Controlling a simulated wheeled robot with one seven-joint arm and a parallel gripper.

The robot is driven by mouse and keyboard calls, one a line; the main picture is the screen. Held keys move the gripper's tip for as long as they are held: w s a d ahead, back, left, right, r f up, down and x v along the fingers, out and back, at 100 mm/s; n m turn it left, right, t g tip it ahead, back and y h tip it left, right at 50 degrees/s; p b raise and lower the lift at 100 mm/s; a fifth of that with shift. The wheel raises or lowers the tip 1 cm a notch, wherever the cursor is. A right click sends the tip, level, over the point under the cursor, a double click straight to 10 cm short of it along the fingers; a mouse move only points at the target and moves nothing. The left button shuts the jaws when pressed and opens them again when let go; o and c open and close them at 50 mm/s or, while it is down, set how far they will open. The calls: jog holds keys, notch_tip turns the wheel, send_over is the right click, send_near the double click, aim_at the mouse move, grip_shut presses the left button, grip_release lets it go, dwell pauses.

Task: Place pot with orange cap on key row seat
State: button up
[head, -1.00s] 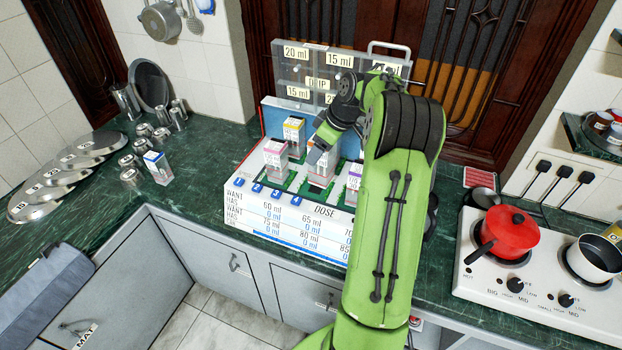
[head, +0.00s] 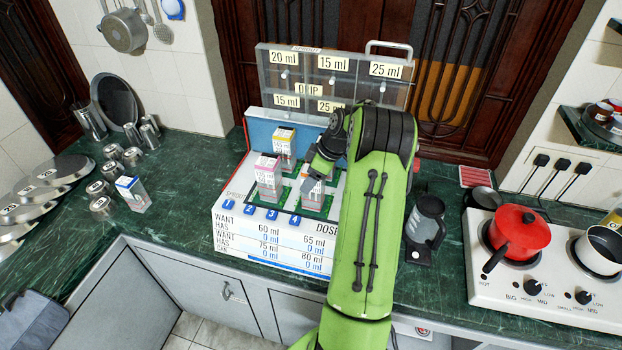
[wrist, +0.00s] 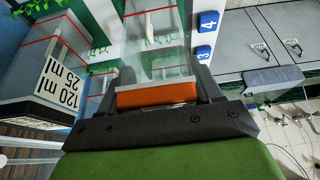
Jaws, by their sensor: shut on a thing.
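My gripper (wrist: 157,97) is shut on the orange cap (wrist: 157,96) of a clear, box-shaped pot (wrist: 155,65) in the wrist view. In the head view that pot (head: 313,198) stands upright under my gripper (head: 317,170), at the green-and-white top of the dosing unit (head: 230,215). Blue key tags 3 (wrist: 203,53) and 4 (wrist: 208,22) lie beside it in the wrist view. The key row (head: 271,215) runs along the unit's front in the head view. Whether the pot's base touches a seat cannot be told.
A pink-capped pot (head: 268,180) and a yellow-capped pot (head: 284,147) stand close left of the held pot. A blue-capped pot (head: 133,195) stands on the counter. A clear panel (head: 325,75) rises behind. A dark jug (head: 425,222) and stove (head: 540,275) are right.

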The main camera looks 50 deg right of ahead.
jog(key=shift+s, duration=0.15)
jog(key=shift+f, duration=0.2)
jog(key=o, duration=1.1)
jog(key=shift+r, duration=0.1)
